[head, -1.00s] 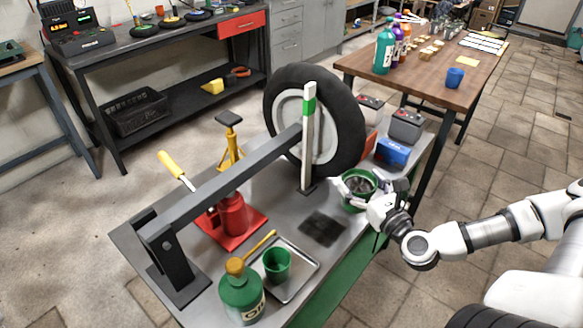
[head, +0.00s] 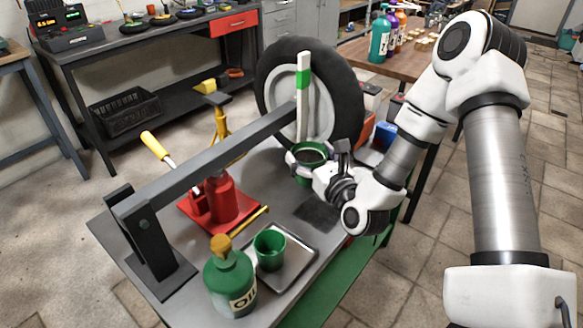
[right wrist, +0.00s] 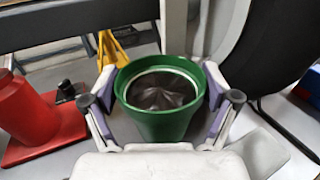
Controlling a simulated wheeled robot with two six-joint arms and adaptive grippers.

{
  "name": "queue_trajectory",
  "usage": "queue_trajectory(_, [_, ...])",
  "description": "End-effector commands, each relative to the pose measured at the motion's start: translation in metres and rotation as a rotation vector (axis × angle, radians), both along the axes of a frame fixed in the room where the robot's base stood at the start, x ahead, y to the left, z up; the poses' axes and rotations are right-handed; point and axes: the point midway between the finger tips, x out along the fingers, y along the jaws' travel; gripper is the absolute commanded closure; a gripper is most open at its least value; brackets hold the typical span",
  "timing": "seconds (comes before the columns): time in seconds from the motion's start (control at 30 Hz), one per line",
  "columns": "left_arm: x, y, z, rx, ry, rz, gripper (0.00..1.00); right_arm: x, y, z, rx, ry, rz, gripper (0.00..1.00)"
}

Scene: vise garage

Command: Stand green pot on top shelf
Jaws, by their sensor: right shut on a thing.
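The green pot (head: 310,172) with dark contents is upright in front of the wheel and the upright post. My right gripper (head: 318,165) is shut on it from the right. In the right wrist view the pot (right wrist: 160,122) sits between the two fingers, which touch its sides, and its rim is level. Whether its base touches the grey bench top (head: 282,195) is hidden. My left gripper is out of view. I cannot make out which surface is the top shelf.
A grey beam (head: 215,150) spans the bench to the white-green post (head: 303,95) beside the wheel (head: 345,100). A red jack (head: 222,200), a tray (head: 298,258) with a green cup (head: 270,248) and an oil bottle (head: 230,278) stand nearer. A dark patch (head: 317,214) is bare.

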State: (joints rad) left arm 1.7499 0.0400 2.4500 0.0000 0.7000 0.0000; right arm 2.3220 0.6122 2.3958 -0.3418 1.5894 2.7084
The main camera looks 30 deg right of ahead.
Motion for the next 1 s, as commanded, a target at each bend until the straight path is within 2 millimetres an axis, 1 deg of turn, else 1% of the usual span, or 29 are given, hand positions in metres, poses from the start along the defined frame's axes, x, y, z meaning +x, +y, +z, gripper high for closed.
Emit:
queue_trajectory(0.03, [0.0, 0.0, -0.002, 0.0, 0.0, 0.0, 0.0, 0.007, 0.006, -0.001, -0.007, 0.0, 0.005, 0.55])
queue_trajectory(0.2, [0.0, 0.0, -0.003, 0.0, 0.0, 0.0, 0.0, 0.025, 0.02, -0.003, -0.005, -0.001, 0.004, 0.55])
queue_trajectory(0.33, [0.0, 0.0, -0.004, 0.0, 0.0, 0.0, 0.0, 0.033, 0.027, -0.004, -0.002, -0.001, 0.002, 0.55])
queue_trajectory(0.43, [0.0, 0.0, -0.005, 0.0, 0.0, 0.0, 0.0, 0.035, 0.028, -0.011, 0.001, 0.0, 0.0, 0.55])
queue_trajectory(0.6, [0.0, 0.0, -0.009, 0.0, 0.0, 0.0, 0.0, 0.034, 0.028, -0.039, 0.0, 0.001, 0.001, 0.55])
queue_trajectory(0.83, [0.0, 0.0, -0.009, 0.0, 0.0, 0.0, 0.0, 0.034, 0.027, -0.039, 0.001, -0.002, 0.0, 0.55])
queue_trajectory(0.97, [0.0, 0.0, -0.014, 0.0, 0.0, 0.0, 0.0, 0.034, 0.027, -0.044, 0.001, -0.002, 0.0, 0.55])
queue_trajectory(1.0, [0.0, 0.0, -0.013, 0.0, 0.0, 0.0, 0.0, 0.034, 0.027, -0.043, 0.001, -0.001, 0.0, 0.06])
